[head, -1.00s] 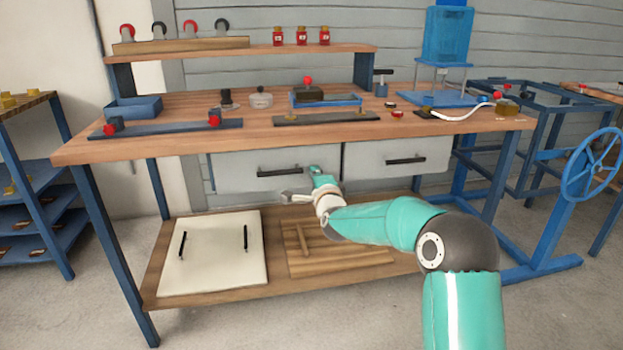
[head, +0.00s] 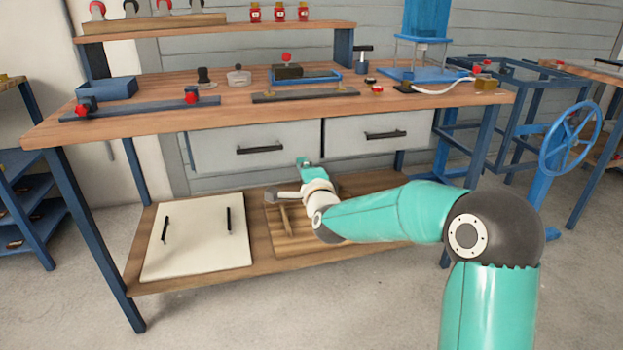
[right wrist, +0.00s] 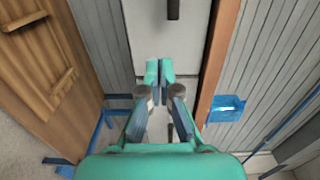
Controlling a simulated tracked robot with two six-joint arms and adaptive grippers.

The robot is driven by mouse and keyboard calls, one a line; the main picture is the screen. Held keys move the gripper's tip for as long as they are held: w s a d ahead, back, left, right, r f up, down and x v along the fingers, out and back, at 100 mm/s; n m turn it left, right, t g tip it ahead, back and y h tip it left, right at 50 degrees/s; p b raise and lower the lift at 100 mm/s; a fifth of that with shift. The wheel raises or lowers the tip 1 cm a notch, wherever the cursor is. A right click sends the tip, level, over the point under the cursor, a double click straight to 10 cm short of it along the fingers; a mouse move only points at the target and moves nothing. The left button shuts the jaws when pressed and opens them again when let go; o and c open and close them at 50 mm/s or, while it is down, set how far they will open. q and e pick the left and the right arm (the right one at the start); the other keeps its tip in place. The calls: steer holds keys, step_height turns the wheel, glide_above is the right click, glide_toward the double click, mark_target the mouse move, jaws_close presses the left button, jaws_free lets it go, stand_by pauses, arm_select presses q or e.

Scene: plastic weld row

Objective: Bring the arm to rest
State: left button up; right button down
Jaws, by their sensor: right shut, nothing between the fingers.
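My right arm reaches in from the lower right in the head view, with its teal and dark elbow close to the camera. My right gripper (head: 304,168) is small there, in front of the bench's drawer fronts and below the tabletop. In the right wrist view the right gripper (right wrist: 158,75) shows its two fingers with the teal tips together and nothing between them. Behind the fingers is a pale drawer front. My left gripper is not in view.
The wooden workbench (head: 230,118) carries clamps, bars, pots and a blue press. Below are two closed drawers with dark handles (head: 260,150) and a lower shelf with a white panel (head: 195,240). A blue handwheel (head: 570,138) stands right. Floor in front is clear.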

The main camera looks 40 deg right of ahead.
steer(key=v, duration=0.6)
steer(key=a+f+n+g+y+p, duration=0.1)
steer(key=a+f+n+g+y, duration=0.1)
steer(key=a+f, duration=0.55)
steer(key=s+a+f+n+g+y+p, duration=0.1)
steer(key=a+f+n+g+y, duration=0.2)
steer(key=f, duration=0.8)
steer(key=a+f+n+g+y+p, duration=0.1)
steer(key=a+f+y, duration=0.1)
steer(key=a+f, duration=0.6)
steer(key=s+a+f+n+g+y, duration=0.2)
steer(key=s+a+f+n+g, duration=0.3)
steer(key=s+f, duration=0.4)
steer(key=s+a+f+n+g+y, duration=0.25)
steer(key=s+a+f+n, duration=0.35)
steer(key=s, duration=0.5)
steer(key=s+a+f+n+g, duration=0.1)
steer(key=s+a+n+g, duration=0.1)
steer(key=s+n, duration=0.25)
step_height(320, 180, up, 38)
steer(key=p, duration=3.8)
steer(key=shift+d, duration=0.2)
steer(key=shift+f, duration=0.1)
